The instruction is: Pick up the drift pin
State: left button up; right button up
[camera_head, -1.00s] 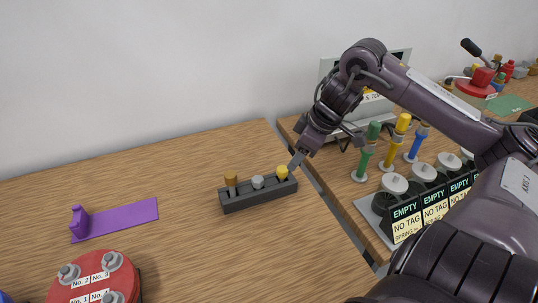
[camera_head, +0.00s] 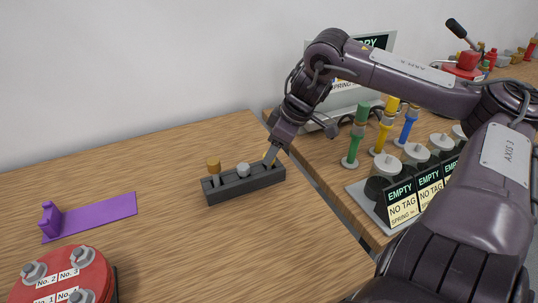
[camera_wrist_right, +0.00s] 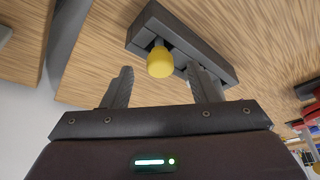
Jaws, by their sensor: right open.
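A dark grey rack (camera_head: 243,188) holds three upright pins, with orange-brown (camera_head: 213,165), grey (camera_head: 243,170) and yellow heads. No label shows which is the drift pin. My right gripper (camera_head: 269,156) is open at the rack's right end and hides most of the yellow-headed pin in the head view. In the right wrist view, the yellow head (camera_wrist_right: 160,62) lies between the open fingertips of my right gripper (camera_wrist_right: 160,70), apart from both. Its shank runs into the rack (camera_wrist_right: 190,45). My left gripper is not in view.
A purple stand (camera_head: 95,215) and a red round fixture (camera_head: 65,275) lie to the left. Right of a gap between tables stand green, yellow and blue valves (camera_head: 383,130) and a row of EMPTY / NO TAG holders (camera_head: 400,200). The wood in front of the rack is clear.

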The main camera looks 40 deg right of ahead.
jog(key=shift+x, duration=1.2)
jog(key=shift+c, duration=0.3)
jog(key=c, duration=0.9)
jog(key=shift+c, duration=0.7)
jog(key=shift+r, duration=0.15)
